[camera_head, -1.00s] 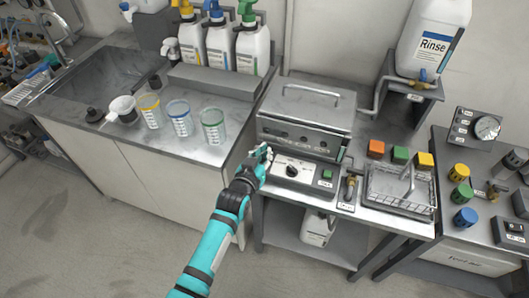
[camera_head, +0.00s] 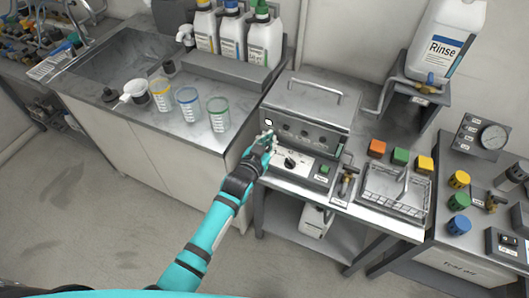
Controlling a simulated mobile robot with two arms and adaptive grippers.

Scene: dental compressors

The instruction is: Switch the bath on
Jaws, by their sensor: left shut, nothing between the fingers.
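The bath (camera_head: 312,104) is a grey metal box with a handled lid, standing on the bench right of the sink counter. Its lower front panel carries a black dial (camera_head: 291,162) and a green switch (camera_head: 324,169). My left gripper (camera_head: 267,137) is shut and empty at the left end of the bath's front, left of the dial and apart from the green switch. It hides part of the panel's left end. A small bright white square (camera_head: 269,122) shows just above the fingertips; I cannot tell what it is. My right gripper is not in view.
A wire basket (camera_head: 395,192) sits right of the bath, with orange (camera_head: 377,148), green (camera_head: 400,156) and yellow (camera_head: 425,164) blocks behind it. A Rinse bottle (camera_head: 443,42) stands on a raised shelf. Three measuring cups (camera_head: 188,104) stand on the left counter.

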